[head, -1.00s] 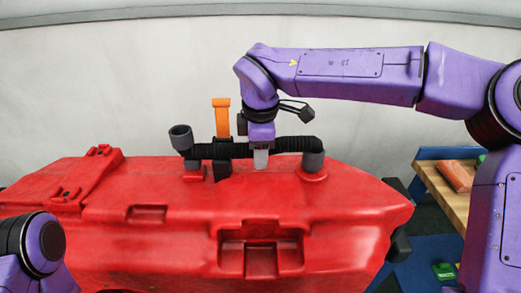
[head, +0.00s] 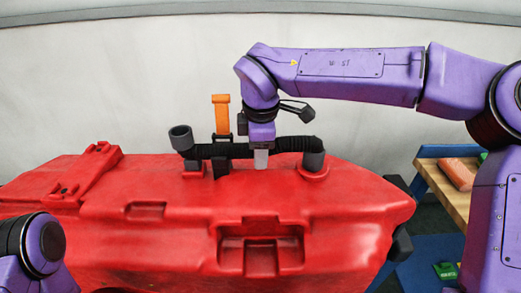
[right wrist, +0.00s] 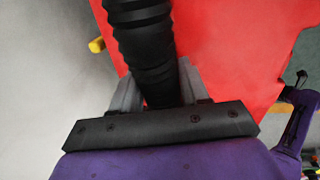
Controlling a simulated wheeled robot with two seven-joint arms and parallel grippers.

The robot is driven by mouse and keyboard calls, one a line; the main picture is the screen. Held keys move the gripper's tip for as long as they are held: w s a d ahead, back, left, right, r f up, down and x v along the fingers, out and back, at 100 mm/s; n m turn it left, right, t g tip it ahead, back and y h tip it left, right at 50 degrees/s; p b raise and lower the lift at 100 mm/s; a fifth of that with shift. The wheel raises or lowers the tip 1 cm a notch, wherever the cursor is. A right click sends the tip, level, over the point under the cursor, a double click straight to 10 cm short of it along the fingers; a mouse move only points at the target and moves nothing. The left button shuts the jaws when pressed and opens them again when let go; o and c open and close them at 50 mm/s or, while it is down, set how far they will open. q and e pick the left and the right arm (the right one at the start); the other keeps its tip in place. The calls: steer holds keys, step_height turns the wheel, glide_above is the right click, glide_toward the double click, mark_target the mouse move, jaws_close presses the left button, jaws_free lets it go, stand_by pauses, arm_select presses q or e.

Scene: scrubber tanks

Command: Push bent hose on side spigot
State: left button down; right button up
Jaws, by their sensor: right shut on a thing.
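The bent hose (head: 240,150) is black and ribbed, lying across the top of the red tank (head: 130,230). Its right end bends down into a dark grey cuff (head: 313,153) over a round red boss; the spigot inside is hidden, so I cannot tell how far it is seated. A grey open-topped cuff (head: 180,138) tips upward at the left end. My right gripper (head: 261,158) is shut around the hose, left of the bend. In the right wrist view the hose (right wrist: 145,45) runs between its fingers (right wrist: 158,88). My left gripper is out of view.
An upright orange strap (head: 221,115) stands with a black holder (head: 220,166) by the hose, left of my right gripper. A wooden bench (head: 445,190) with an orange block (head: 457,174) stands at the right. Air above the tank's left half is clear.

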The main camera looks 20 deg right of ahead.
steer(key=shift+f, duration=0.1)
stand_by(0.6)
steer(key=o, duration=1.7)
steer(key=shift+s+r+p, duration=0.15)
steer(key=shift+r+p, duration=0.35)
steer(key=shift+r, duration=0.65)
steer(key=shift+s+r+p, duration=0.15)
steer(key=shift+r+p, duration=0.3)
steer(key=shift+r, duration=0.7)
steer(key=shift+r, duration=0.1)
steer(key=shift+w+r+p, duration=0.1)
steer(key=shift+r+p, duration=1.55)
steer(key=shift+r, duration=0.8)
